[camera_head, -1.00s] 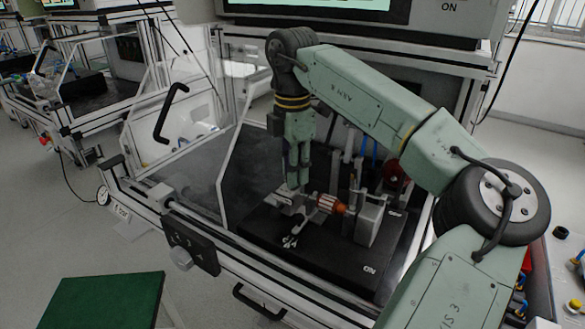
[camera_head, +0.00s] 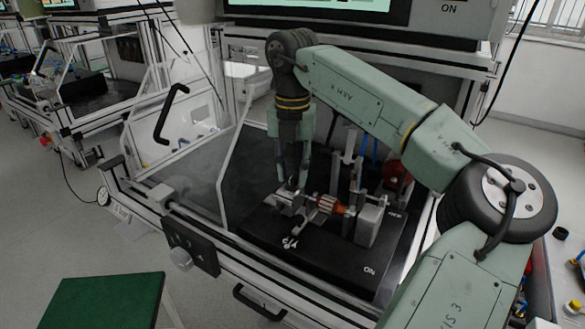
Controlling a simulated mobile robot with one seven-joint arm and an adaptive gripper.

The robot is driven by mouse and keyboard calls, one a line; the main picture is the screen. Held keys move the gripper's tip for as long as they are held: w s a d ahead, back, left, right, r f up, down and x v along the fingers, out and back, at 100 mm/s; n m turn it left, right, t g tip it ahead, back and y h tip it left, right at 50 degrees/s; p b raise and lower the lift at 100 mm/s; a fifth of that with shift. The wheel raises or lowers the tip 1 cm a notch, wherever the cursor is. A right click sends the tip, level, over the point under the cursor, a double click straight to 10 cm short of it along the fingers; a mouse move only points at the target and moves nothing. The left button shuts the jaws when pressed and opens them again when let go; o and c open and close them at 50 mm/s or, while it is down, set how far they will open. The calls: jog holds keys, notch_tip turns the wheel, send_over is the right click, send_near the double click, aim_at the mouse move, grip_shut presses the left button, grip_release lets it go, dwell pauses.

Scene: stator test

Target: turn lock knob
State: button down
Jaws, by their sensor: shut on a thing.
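My gripper (camera_head: 293,184) points straight down at the left end of the test fixture. Its fingers are shut on a small part there, which I take to be the lock knob; the fingers mostly hide it. The copper-and-orange stator part (camera_head: 328,203) lies in the fixture just to the right of the fingertips. The grey fixture block (camera_head: 369,222) stands at its right end. The fixture sits on a black base plate (camera_head: 330,257) marked "ON".
A clear guard panel (camera_head: 240,165) stands left of the fixture. A control box with a knob (camera_head: 190,248) is on the bench front. A green-topped surface (camera_head: 105,303) is at the lower left. Grey posts (camera_head: 349,160) and a red part (camera_head: 396,178) stand behind the fixture.

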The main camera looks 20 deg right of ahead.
aim_at(293, 175)
jog(key=n, duration=0.6)
jog(key=shift+n+p, duration=0.35)
jog(key=shift+n, duration=0.05)
dwell(0.4)
jog(key=c, duration=1.3)
grip_release()
notch_tip(293, 175, up, 12)
jog(key=shift+r, duration=0.1)
